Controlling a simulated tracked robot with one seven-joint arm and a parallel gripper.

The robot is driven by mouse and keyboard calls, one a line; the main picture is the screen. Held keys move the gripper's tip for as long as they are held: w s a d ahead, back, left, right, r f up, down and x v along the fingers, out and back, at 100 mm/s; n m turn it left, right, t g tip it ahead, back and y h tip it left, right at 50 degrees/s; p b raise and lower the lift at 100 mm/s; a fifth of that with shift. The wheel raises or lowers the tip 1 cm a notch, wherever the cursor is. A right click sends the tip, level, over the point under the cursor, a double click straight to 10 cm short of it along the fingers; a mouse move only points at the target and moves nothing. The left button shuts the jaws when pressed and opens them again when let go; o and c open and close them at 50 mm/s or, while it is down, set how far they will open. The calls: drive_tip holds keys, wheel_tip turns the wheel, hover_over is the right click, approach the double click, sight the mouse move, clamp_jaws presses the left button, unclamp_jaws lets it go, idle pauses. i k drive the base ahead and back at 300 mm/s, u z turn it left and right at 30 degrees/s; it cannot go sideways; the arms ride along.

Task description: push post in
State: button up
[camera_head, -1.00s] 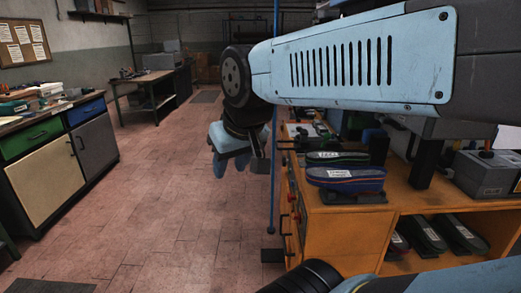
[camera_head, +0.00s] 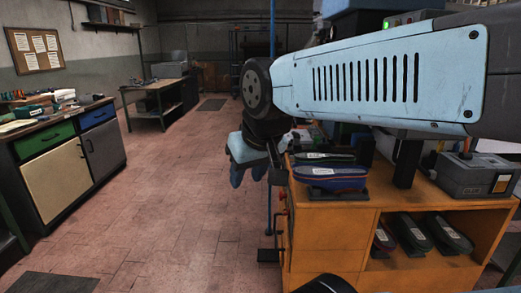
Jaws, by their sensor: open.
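A thin blue upright post (camera_head: 270,215) runs from the top of the picture to the floor, partly hidden behind my arm. I cannot tell whether it is the task's post.
The orange bench (camera_head: 328,232) holds a blue shoe form (camera_head: 330,178), a green one (camera_head: 325,158) and a grey box (camera_head: 475,176). More forms (camera_head: 415,235) lie on its shelf. A dark pedal (camera_head: 268,255) is on the floor. The left cabinet (camera_head: 55,180) leaves open floor between.

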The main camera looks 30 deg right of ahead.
sight(323, 144)
drive_tip(key=z, duration=0.1)
drive_tip(key=i, duration=0.9)
drive_tip(key=u, duration=0.05)
